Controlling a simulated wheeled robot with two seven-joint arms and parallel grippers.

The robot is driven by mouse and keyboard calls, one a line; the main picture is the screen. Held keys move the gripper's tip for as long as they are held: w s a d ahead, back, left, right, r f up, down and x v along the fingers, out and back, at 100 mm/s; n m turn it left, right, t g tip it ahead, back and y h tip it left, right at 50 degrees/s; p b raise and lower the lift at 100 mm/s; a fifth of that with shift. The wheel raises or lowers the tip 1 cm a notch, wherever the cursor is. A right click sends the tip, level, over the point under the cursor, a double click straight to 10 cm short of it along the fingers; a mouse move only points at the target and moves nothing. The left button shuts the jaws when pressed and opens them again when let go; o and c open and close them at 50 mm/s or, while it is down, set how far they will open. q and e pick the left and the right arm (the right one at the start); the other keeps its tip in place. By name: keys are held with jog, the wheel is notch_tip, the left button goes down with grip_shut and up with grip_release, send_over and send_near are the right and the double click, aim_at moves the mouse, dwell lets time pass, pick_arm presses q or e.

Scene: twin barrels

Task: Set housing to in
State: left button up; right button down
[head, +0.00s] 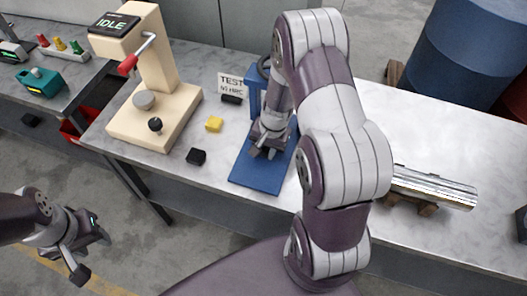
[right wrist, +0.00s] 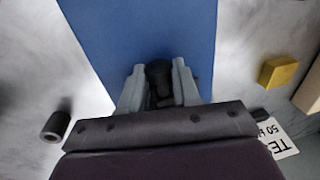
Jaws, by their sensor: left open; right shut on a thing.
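My right gripper (head: 264,146) is over the blue plate (head: 258,180) of the blue test stand (head: 254,92), pointing down. It is shut on a small dark piece (right wrist: 158,80), which shows between the two grey fingers in the right wrist view. Much of this piece is hidden, and I cannot tell whether it is the housing or whether it touches the plate. The blue plate (right wrist: 130,25) fills the middle of that view. My left gripper (head: 91,250) is open and empty, off the table's front edge at the lower left.
A cream press (head: 160,70) with an "IDLE" display stands at left. A yellow block (head: 214,125) and black block (head: 196,157) lie beside the plate. A "TEST" sign (head: 231,82) stands behind. A silver cylinder (head: 436,186) rests on a wooden cradle at right.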

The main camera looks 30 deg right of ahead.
jog(key=c, duration=0.8)
grip_release()
jog(key=shift+r, duration=0.2)
notch_tip(320, 180, up, 12)
jog(key=s+d, duration=0.1)
jog(key=shift+s+r+p, duration=0.25)
jog(key=shift+s+p, duration=0.05)
jog(key=shift+s, duration=0.05)
